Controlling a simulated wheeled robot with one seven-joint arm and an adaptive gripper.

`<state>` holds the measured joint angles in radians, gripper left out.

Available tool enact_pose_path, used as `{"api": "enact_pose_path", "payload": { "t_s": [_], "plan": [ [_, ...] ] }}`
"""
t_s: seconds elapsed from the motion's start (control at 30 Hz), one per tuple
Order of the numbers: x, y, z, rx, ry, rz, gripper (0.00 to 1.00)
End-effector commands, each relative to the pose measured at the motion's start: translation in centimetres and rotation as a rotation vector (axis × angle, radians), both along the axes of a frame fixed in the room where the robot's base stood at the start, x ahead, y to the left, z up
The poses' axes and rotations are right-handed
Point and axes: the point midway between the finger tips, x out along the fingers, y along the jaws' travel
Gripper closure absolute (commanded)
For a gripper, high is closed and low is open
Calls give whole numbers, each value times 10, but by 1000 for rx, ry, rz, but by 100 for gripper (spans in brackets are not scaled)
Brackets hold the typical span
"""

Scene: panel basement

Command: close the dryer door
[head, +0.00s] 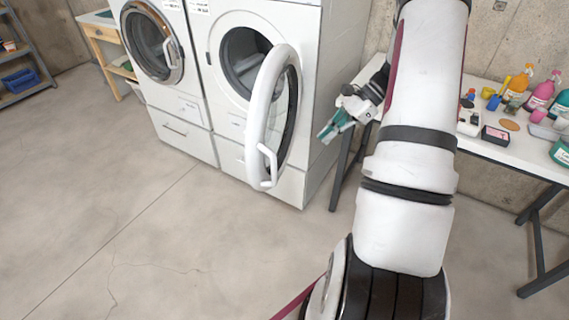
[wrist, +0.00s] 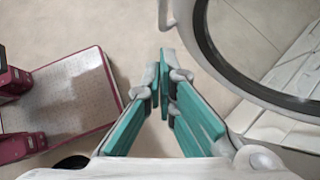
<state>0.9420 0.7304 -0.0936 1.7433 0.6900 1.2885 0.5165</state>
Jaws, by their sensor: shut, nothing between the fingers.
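The dryer (head: 268,38) is the right-hand white machine in the head view. Its round door (head: 263,110) stands wide open, swung out toward me with its white rim nearly edge-on. A white bar handle (head: 266,163) sits low on the door. In the wrist view the door's dark ring (wrist: 222,62) fills the upper right, and part of the handle (wrist: 165,14) shows at the top. My gripper (head: 326,133) is right of the door, apart from it, between the door and the table. Its teal fingers (wrist: 164,84) are shut and empty.
A washer (head: 155,60) with a closed round door stands left of the dryer. A table (head: 510,146) with bottles and small items stands at the right, close to my arm. A wooden desk (head: 103,36) and a shelf (head: 22,60) are at the far left. The floor in front is clear.

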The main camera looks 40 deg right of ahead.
Motion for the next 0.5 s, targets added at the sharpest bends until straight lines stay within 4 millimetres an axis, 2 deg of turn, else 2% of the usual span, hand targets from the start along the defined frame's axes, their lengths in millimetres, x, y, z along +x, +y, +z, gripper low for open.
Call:
{"api": "enact_pose_path", "payload": {
  "t_s": [0.17,0.5],
  "plan": [
    [3,7,-10,7,2,-6,100],
    [19,50,-54,8,3,-3,100]
  ]
}}
